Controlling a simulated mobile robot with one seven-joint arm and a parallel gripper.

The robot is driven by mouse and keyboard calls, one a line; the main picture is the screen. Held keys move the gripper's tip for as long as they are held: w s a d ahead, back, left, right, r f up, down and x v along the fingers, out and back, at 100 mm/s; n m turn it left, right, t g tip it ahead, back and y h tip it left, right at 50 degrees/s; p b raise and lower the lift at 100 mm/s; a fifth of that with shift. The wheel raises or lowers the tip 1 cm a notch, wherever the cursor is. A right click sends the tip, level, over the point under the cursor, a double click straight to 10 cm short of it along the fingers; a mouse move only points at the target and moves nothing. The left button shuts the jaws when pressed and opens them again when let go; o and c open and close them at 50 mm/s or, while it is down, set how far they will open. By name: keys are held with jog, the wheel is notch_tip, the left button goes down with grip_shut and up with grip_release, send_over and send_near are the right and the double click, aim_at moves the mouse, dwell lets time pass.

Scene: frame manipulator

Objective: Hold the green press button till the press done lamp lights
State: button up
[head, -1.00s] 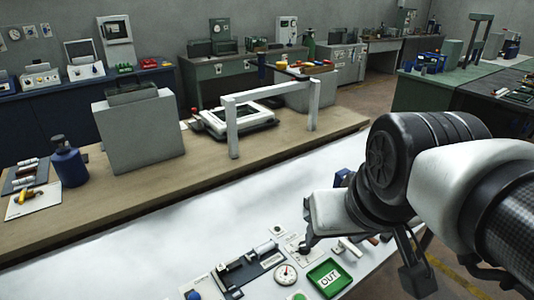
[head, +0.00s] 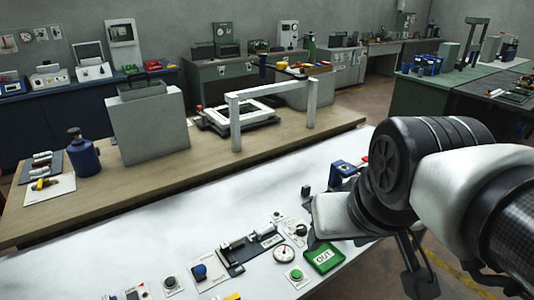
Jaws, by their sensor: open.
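The green button (head: 296,275) sits on a small white plate at the front of the white bench, low in the head view. My gripper (head: 308,210) is above the bench, up and slightly right of the button and apart from it. One dark finger shows at its left side; the other is hard to make out. It is open, with nothing seen between the fingers. I cannot tell which part is the press done lamp.
A green OUT tray (head: 323,258) lies just right of the button. A round dial (head: 285,255), a black button (head: 171,283) and a blue knob (head: 199,271) are also on the bench. A white frame (head: 236,115) stands behind.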

jog(key=shift+w, duration=0.3)
jog(key=c, duration=0.3)
grip_shut()
jog(key=shift+f, duration=0.1)
dwell(1.1)
